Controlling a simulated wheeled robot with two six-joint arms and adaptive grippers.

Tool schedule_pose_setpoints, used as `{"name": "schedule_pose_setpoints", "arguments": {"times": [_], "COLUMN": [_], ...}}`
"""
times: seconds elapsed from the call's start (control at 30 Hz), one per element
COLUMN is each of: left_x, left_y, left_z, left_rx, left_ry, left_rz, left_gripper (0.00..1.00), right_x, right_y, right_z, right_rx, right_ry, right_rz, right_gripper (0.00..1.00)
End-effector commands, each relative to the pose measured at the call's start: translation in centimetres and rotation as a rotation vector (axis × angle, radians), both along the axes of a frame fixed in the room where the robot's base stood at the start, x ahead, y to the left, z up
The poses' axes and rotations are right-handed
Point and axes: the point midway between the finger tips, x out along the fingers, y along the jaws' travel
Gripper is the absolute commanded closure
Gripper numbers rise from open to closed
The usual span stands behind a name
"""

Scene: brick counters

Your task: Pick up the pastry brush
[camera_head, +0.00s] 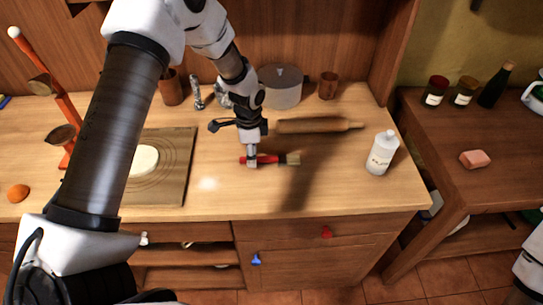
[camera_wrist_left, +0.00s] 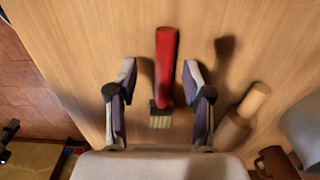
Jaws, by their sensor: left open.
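The pastry brush, with a red handle and pale bristles (camera_head: 292,159), lies flat on the wooden counter in the head view. It also shows in the left wrist view (camera_wrist_left: 166,62), handle pointing up and bristles towards the gripper's palm. My left gripper (camera_head: 251,162) points down over the brush and hides part of its handle. In the left wrist view the fingers (camera_wrist_left: 159,75) are open, one on each side of the brush, with gaps between them and it. Whether the fingertips touch the counter cannot be told. My right gripper is not in view.
A rolling pin (camera_head: 315,125) lies just behind the brush. A white bottle (camera_head: 382,153) stands to the right. A wooden board (camera_head: 177,180) with a pale round (camera_head: 144,160) is to the left. A grey pot (camera_head: 281,88) stands behind. The counter in front of the brush is clear.

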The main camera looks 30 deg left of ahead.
Motion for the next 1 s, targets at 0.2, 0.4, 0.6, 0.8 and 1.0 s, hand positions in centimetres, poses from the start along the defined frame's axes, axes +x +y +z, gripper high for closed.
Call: {"name": "schedule_pose_setpoints", "arguments": {"times": [0.2,0.4,0.6,0.8,1.0], "left_x": [0.03,0.01,0.01,-0.01,0.04], "left_y": [0.02,0.01,0.02,0.01,0.01], "left_z": [-1.57,-1.56,-1.56,-1.58,-0.93], "left_rx": [0.000,0.000,0.000,0.001,0.000], "left_ry": [-0.002,-0.002,-0.001,-0.001,-0.002], "left_rz": [0.000,0.000,0.000,0.000,0.000], "left_gripper": [0.50,0.85,1.00,1.00,1.00], "right_x": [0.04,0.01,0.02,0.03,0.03], "right_y": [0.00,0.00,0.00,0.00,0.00], "right_z": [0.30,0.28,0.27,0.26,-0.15], "right_rx": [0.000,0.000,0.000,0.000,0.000], "right_ry": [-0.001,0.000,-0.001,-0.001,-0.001], "right_rz": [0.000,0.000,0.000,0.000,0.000], "right_gripper": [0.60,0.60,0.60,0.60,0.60]}}
